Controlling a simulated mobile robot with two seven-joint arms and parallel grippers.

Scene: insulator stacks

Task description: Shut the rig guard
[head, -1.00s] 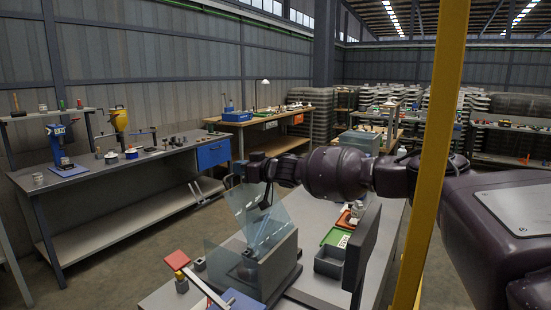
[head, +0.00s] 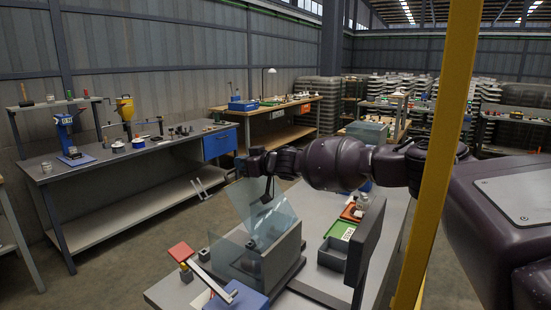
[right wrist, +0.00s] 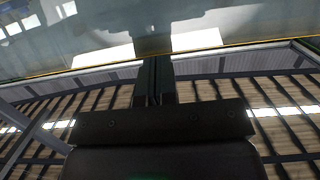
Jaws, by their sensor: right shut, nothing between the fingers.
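The rig guard (head: 256,209) is a clear, bluish panel standing tilted up over the grey test rig (head: 283,254) on the near bench. My right arm reaches in from the right, and my right gripper (head: 267,196) points down at the guard's upper part. Its fingers are shut and empty. In the right wrist view the shut fingers (right wrist: 155,78) end close to the clear guard panel (right wrist: 200,22), which spans the top of the picture. I cannot tell whether they touch it. My left gripper is not in view.
A red-topped lever (head: 181,252) and a blue block (head: 237,296) are at the rig's near left. A dark upright plate (head: 366,240) and a grey bin with a green part (head: 335,250) stand right of it. A yellow post (head: 440,150) crosses the right side.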

